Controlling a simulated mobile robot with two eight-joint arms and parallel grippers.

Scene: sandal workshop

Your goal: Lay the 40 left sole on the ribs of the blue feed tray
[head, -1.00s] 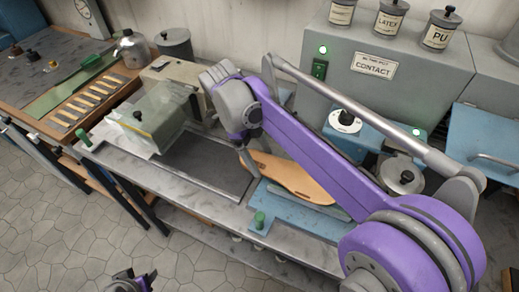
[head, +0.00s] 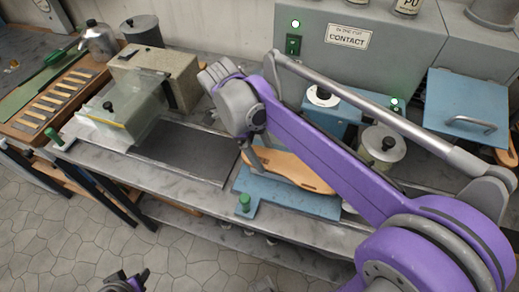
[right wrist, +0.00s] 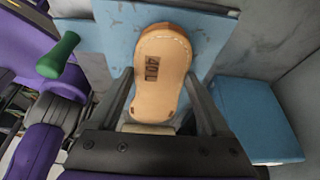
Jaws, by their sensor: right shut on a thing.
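The tan sole (head: 288,170), marked 40L, lies over the blue feed tray (head: 265,198). In the right wrist view the sole (right wrist: 160,75) points away from me, its mark facing up, with the blue tray (right wrist: 115,25) beneath. My right gripper (head: 251,156) is shut on the near end of the sole, with one finger on each side in the wrist view (right wrist: 159,90). I cannot tell whether the sole touches the tray. The tray's ribs are hidden. A small part of my left gripper (head: 130,281) shows at the bottom edge; its jaws are unclear.
A green knob (head: 244,203) stands at the tray's front left corner. Left of the tray is a dark flat bed (head: 185,152) beside a press with a clear guard (head: 120,105). Behind the tray stand a grey contact machine (head: 360,50) and a lidded pot (head: 383,145).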

